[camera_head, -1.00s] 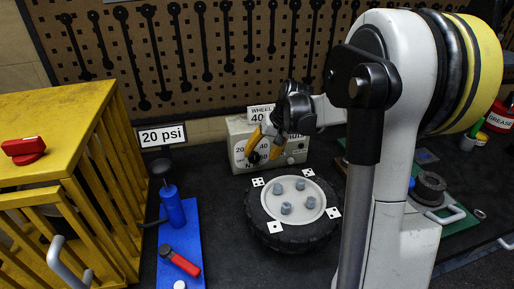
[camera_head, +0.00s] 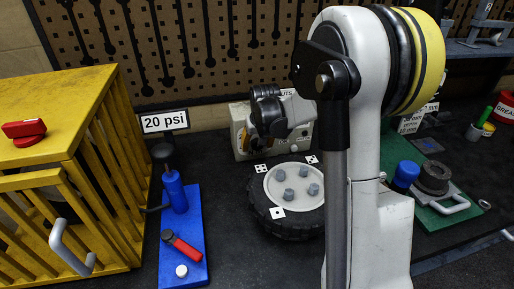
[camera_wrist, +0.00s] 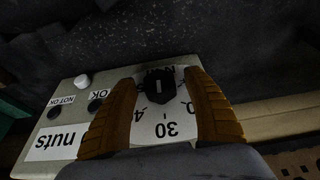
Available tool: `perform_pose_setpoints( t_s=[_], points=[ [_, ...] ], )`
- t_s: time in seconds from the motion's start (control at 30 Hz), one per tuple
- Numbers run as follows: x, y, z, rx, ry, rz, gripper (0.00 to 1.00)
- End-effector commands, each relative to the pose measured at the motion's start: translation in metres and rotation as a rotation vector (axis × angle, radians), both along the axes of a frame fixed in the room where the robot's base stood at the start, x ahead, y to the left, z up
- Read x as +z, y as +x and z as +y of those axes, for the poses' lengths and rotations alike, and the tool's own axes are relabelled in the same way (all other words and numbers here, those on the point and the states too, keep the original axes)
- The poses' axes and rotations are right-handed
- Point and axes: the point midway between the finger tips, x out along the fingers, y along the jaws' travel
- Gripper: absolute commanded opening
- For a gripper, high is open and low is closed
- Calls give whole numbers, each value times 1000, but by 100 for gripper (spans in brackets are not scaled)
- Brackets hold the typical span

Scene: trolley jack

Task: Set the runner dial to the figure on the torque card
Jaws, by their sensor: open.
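The runner box (camera_head: 239,142) stands behind the wheel, mostly behind my arm in the head view. In the wrist view its face (camera_wrist: 110,80) carries a dark dial knob (camera_wrist: 161,88) with a pale mark, on a white scale (camera_wrist: 165,125). The figure 30 is readable and others are partly covered. My gripper (camera_wrist: 159,78) is open, its orange fingers on either side of the knob. I cannot tell whether they touch it. The torque card (camera_head: 318,94) is almost hidden behind my arm; only part of its lettering shows.
A wheel (camera_head: 262,215) with several nuts lies in front of the box. A yellow cage (camera_head: 75,100) is at left. A blue plate (camera_head: 196,245) holds a pump and red-handled lever. A "20 psi" sign (camera_head: 165,122) stands behind it. A green mat (camera_head: 450,220) is at right.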

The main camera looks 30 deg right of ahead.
Motion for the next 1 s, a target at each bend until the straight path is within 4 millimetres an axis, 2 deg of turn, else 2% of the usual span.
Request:
perform_pose_setpoints(
  t_s=[0.27, 0.3, 0.47, 0.77, 1.0],
  points=[
    [-2, 1, 0, 0, 0, 0, 60],
    [-2, 1, 0, 0, 0, 0, 55],
    [-2, 1, 0, 0, 0, 0, 7],
    [-2, 0, 0, -1, 8, -1, 6],
    [-2, 0, -2, -3, 82, -22, 6]
  ],
)
